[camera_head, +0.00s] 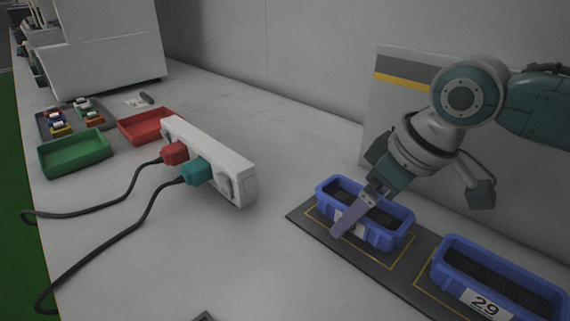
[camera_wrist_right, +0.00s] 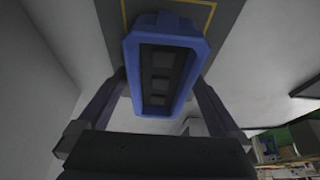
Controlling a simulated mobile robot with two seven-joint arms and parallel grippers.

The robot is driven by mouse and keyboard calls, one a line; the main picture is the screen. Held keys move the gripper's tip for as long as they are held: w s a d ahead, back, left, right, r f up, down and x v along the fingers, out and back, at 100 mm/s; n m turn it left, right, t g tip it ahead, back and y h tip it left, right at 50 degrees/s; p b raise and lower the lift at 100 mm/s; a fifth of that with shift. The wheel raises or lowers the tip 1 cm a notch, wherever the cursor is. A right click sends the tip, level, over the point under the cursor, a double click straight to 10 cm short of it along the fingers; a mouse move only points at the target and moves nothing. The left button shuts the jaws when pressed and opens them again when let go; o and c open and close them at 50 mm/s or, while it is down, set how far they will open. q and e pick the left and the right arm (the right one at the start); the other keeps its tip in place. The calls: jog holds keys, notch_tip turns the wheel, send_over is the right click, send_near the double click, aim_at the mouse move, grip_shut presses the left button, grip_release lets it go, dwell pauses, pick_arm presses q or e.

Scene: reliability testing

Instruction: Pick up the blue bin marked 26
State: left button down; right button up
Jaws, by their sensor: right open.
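A blue bin (camera_head: 400,238) stands on a dark mat with a yellow outline. Its front label is mostly covered by a finger of my right gripper, so I cannot read its number. My right gripper (camera_head: 367,205) is over this bin, with one finger slanting down across its front side. In the right wrist view, the bin (camera_wrist_right: 133,70) lies between the two spread fingers of the right gripper (camera_wrist_right: 160,95), with gaps visible beside its walls near the fingers. The bin's inside is dark, with block-like shapes. My left gripper is not in view.
Another blue bin (camera_head: 444,272), marked 29, stands to the right on the same mat (camera_head: 310,223). A white power strip (camera_head: 215,152) with red and teal plugs lies left. Green (camera_head: 75,152) and red (camera_head: 146,126) trays stand farther back. A wall is behind; the middle table is clear.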

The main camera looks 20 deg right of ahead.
jog(key=shift+f, duration=0.15)
jog(key=shift+c, duration=0.6)
jog(key=c, duration=1.4)
